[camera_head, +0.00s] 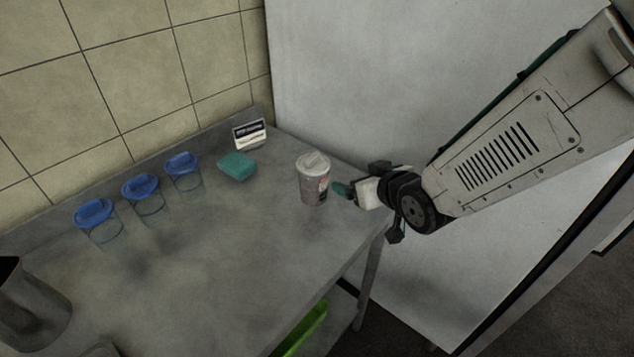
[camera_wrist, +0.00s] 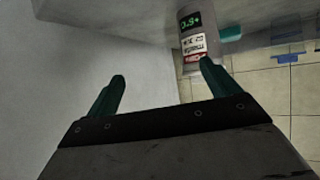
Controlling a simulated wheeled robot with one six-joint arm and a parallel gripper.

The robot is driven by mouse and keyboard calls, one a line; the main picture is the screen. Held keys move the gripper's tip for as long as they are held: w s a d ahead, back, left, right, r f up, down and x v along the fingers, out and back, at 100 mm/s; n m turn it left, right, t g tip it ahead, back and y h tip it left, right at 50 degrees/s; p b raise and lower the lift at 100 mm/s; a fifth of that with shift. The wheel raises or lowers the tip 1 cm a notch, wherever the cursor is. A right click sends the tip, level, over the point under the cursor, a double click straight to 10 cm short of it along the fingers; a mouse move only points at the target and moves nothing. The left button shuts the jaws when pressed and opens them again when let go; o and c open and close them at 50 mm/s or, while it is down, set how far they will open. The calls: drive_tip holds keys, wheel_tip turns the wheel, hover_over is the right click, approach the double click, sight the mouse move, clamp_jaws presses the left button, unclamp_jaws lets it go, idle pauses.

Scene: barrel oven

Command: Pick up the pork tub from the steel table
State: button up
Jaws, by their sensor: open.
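The pork tub (camera_head: 313,182) appears to be the pale, lidded tub with a printed label, upright near the right end of the steel table (camera_head: 250,240). In the wrist view the tub (camera_wrist: 190,22) shows its label with a green display and red band, partly behind one fingertip; the label is too small to read for certain. My gripper (camera_head: 342,189) is just right of the tub in the head view. In the wrist view my gripper (camera_wrist: 162,72) has its two green fingers apart with nothing between them. I cannot tell whether a finger touches the tub.
Several clear containers with blue lids (camera_head: 140,187) stand along the back left. A metal vessel (camera_head: 28,305) is front left. A white wall panel (camera_head: 340,90) rises close behind my gripper.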

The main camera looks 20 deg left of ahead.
sight(313, 180)
drive_tip(key=a, duration=0.2)
drive_tip(key=s+a+f+y, duration=0.1)
drive_tip(key=a, duration=0.1)
drive_tip(key=s+a+f+n+y, duration=0.1)
drive_tip(key=shift+s+a+f, duration=0.1)
drive_tip(key=shift+a+f, duration=0.1)
drive_tip(key=shift+a, duration=0.2)
drive_tip(key=shift+a+f, duration=0.15)
drive_tip(key=shift+a, duration=0.2)
drive_tip(key=x, duration=0.7)
drive_tip(key=shift+a, duration=0.1)
drive_tip(key=c, duration=1.4)
drive_tip(key=shift+c, duration=0.2)
